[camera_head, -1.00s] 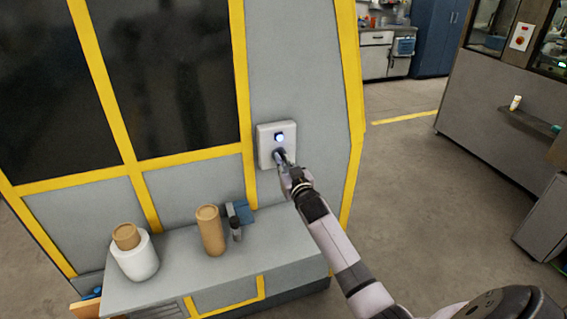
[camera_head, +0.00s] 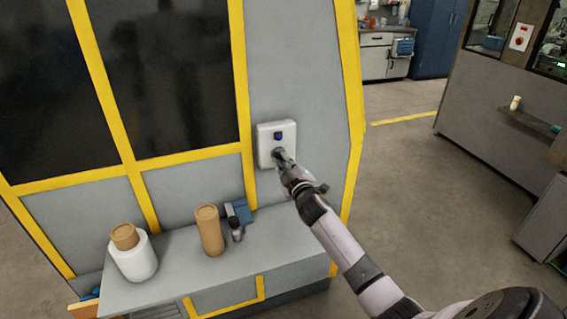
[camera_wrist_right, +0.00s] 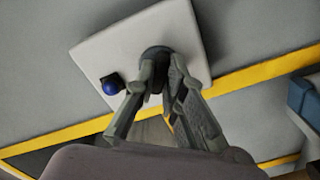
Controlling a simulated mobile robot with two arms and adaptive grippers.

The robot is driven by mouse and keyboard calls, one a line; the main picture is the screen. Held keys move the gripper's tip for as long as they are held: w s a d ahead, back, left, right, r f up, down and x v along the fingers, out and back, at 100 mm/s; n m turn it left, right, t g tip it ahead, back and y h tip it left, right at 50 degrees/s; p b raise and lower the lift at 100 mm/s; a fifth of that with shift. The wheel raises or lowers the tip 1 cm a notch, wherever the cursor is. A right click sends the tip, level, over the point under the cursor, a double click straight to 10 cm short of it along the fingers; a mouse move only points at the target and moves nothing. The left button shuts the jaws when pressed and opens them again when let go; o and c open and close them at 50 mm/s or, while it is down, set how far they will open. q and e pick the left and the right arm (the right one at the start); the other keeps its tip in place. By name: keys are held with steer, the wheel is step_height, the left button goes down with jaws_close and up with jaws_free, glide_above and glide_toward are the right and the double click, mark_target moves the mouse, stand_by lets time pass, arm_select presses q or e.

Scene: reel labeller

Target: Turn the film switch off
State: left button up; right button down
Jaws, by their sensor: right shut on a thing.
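A white switch box (camera_head: 265,143) is fixed to the grey panel of the machine. It carries a round blue lamp (camera_head: 278,136), which looks dark and unlit. Beside the lamp, the dark round switch knob (camera_wrist_right: 155,53) shows in the right wrist view. My right gripper (camera_head: 281,156) is at the box, its fingers shut on the knob from both sides. The fingers (camera_wrist_right: 161,80) partly hide the knob, and its exact angle is hard to tell. My left gripper is not in view.
A yellow frame post (camera_head: 354,100) stands right of the box. Open floor (camera_head: 400,190) lies farther right.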

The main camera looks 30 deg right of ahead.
steer(key=shift+n, duration=3.6)
steer(key=c, duration=1.7)
jaws_free()
steer(key=shift+o, duration=0.2)
steer(key=shift+s, duration=0.1)
steer(key=v, duration=1.2)
steer(key=shift+f, duration=0.1)
